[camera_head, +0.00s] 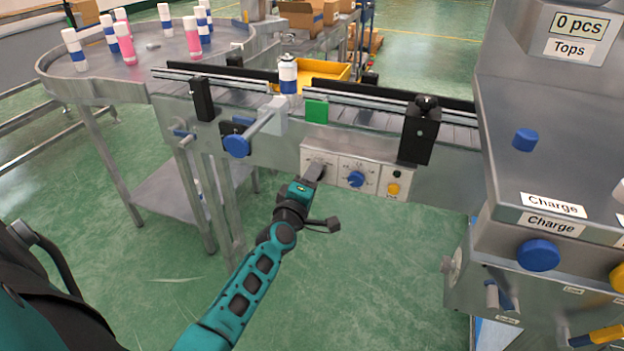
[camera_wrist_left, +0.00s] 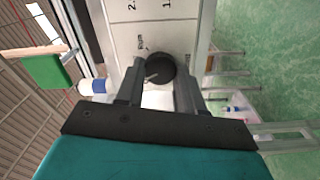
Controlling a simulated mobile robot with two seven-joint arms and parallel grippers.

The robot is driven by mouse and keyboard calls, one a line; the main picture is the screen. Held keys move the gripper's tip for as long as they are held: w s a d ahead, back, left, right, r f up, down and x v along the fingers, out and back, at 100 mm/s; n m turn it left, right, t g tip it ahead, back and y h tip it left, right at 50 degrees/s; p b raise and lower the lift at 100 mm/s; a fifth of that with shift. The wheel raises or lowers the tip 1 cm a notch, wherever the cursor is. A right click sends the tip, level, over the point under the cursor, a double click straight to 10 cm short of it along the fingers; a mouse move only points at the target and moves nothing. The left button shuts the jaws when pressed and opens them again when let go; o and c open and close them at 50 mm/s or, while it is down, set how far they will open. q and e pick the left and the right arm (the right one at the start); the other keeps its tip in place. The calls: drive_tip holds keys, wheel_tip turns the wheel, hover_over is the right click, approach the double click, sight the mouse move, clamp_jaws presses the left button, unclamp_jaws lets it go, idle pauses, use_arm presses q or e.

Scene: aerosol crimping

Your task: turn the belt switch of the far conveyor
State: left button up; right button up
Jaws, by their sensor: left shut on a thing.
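The belt switch is a round black knob (camera_wrist_left: 160,68) on a white control panel, with small lettering beside it in the left wrist view. The panel (camera_head: 337,160) is on the front of the far conveyor (camera_head: 375,118) in the head view. My left gripper (camera_head: 316,172) reaches the panel's left section and hides the switch there. In the left wrist view the gripper (camera_wrist_left: 158,85) has one finger on each side of the knob and is shut on it. My right gripper is not in view.
A blue dial (camera_head: 356,179) and a yellow button (camera_head: 393,189) are right of my left gripper. A blue-ended handle (camera_head: 237,146) sticks out to its left. A can (camera_head: 288,75) stands on the belt. A grey machine (camera_head: 545,150) fills the right side.

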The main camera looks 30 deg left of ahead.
use_arm(q)
drive_tip(key=n, duration=0.4)
drive_tip(key=shift+n, duration=0.4)
idle(0.4)
drive_tip(key=o, duration=1)
drive_tip(key=shift+o, duration=0.2)
drive_tip(key=v, duration=1.3)
